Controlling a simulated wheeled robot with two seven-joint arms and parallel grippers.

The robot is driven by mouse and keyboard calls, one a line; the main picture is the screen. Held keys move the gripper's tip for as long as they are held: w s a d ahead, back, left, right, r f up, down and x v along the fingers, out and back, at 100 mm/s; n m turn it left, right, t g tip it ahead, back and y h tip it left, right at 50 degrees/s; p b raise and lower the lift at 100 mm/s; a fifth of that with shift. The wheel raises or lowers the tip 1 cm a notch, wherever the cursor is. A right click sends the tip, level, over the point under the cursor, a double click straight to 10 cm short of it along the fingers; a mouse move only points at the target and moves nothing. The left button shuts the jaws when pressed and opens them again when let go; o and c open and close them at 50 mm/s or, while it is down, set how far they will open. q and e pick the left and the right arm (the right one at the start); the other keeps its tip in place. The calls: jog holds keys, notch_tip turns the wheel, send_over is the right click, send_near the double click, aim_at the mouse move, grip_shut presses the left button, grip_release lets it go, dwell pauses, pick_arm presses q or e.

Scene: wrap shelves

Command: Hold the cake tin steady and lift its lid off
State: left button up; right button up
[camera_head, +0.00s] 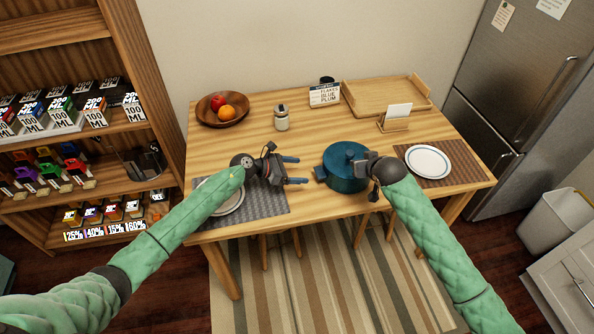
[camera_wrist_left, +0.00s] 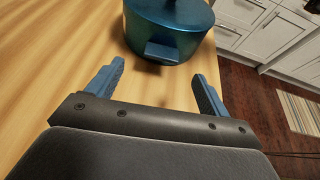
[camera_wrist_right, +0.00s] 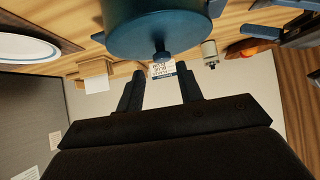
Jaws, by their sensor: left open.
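The blue cake tin (camera_head: 347,183) stands on the table with its lid (camera_head: 343,152) on. My left gripper (camera_head: 299,170) is open and empty, left of the tin, its fingers pointing at the side handle (camera_head: 320,173). In the left wrist view the handle (camera_wrist_left: 166,53) lies just ahead of the fingers (camera_wrist_left: 160,76), apart from them. My right gripper (camera_head: 361,163) is at the lid's right side. In the right wrist view its fingers (camera_wrist_right: 160,88) are apart and empty; the lid knob (camera_wrist_right: 162,57) shows just beyond them.
A plate on a grey mat (camera_head: 265,208) lies under my left gripper. A plate (camera_head: 428,161) on a brown mat is right of the tin. Behind stand a fruit bowl (camera_head: 205,115), a jar (camera_head: 281,120), a sign (camera_head: 324,96), a wooden tray (camera_head: 365,101) and a card holder (camera_head: 394,124).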

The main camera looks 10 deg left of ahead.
aim_at(319, 172)
pick_arm(q)
jog(key=shift+d+f, duration=0.2)
jog(key=shift+d, duration=0.5)
jog(key=shift+x, duration=3.35)
jog(key=shift+w, duration=0.1)
